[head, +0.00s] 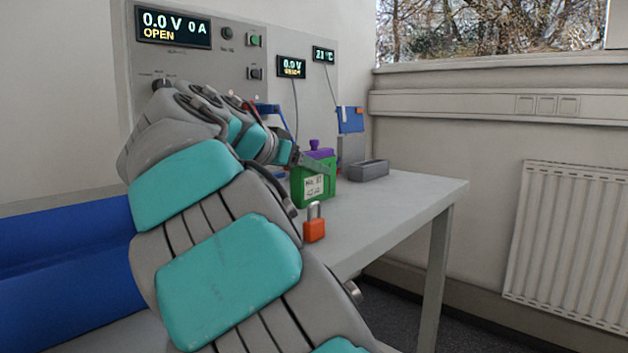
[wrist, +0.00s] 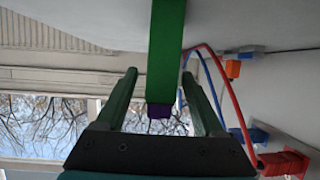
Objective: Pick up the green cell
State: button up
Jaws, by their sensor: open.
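The green cell (head: 318,183) stands upright on the grey bench, with a purple cap (head: 315,152) on top and a white label on its front. My gripper (head: 308,163) is at its upper part, and a finger shows against the cell there. In the wrist view, which looks upside down, the green cell (wrist: 165,45) appears edge-on between the two fingers of my gripper (wrist: 160,75). The fingers are open, one on each side of it. A gap shows at the left finger; the right finger is closer, and contact there is unclear.
An orange padlock (head: 314,229) stands in front of the cell on the bench (head: 400,200). A grey tray (head: 368,171) and a blue item (head: 350,119) are behind it. Red (wrist: 232,90) and blue leads pass beside the right finger. The bench's right end is clear.

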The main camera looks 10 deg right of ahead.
jog(key=x, duration=0.3)
jog(key=shift+f, duration=0.1)
grip_shut()
dwell(0.4)
dwell(0.9)
